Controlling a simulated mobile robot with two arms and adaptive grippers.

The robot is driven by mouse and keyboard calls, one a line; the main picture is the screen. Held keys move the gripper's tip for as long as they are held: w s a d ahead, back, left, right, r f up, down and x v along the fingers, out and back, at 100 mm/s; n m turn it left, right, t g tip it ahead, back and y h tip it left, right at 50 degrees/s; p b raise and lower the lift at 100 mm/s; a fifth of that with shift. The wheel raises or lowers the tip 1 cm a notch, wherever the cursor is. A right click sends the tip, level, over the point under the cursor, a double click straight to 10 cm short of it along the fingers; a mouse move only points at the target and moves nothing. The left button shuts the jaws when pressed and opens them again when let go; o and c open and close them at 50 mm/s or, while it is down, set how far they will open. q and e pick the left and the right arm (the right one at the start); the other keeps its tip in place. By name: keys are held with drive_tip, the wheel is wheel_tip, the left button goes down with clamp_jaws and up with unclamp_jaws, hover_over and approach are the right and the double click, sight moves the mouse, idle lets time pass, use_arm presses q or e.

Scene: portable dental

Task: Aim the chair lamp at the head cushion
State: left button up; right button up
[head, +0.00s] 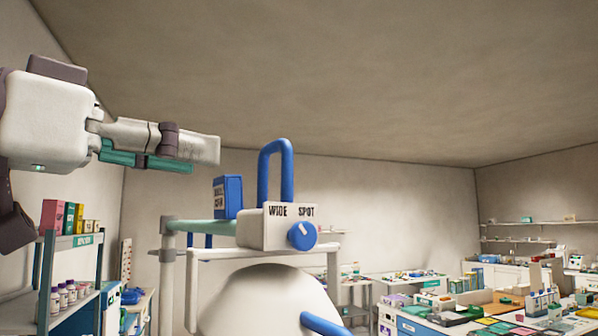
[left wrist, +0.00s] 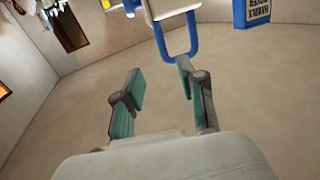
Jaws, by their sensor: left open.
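The chair lamp has a white rounded head (head: 262,300) at the bottom centre of the head view. Above it is a white box (head: 275,229) marked WIDE and SPOT, with a blue knob (head: 302,235). A blue loop handle (head: 276,172) stands up from this box; it also shows in the left wrist view (left wrist: 178,52), beyond the fingertips. My left gripper (head: 206,160) is open and empty, up and left of the handle and apart from it. Its spread fingers also show in the left wrist view (left wrist: 160,78). The head cushion and my right gripper are not in view.
A blue box (head: 228,197) stands on the lamp's rail left of the handle. Shelves with bottles (head: 68,294) and small boxes (head: 56,216) stand at the left. Crowded counters (head: 480,320) fill the right. The space above the lamp is free.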

sight(282, 171)
use_arm(q)
drive_tip(key=p+x, duration=0.5)
drive_tip(key=x, duration=0.7)
drive_tip(key=shift+w+r, duration=0.1)
drive_tip(key=shift+w, duration=0.05)
drive_tip(key=shift+w+d, duration=0.45)
clamp_jaws()
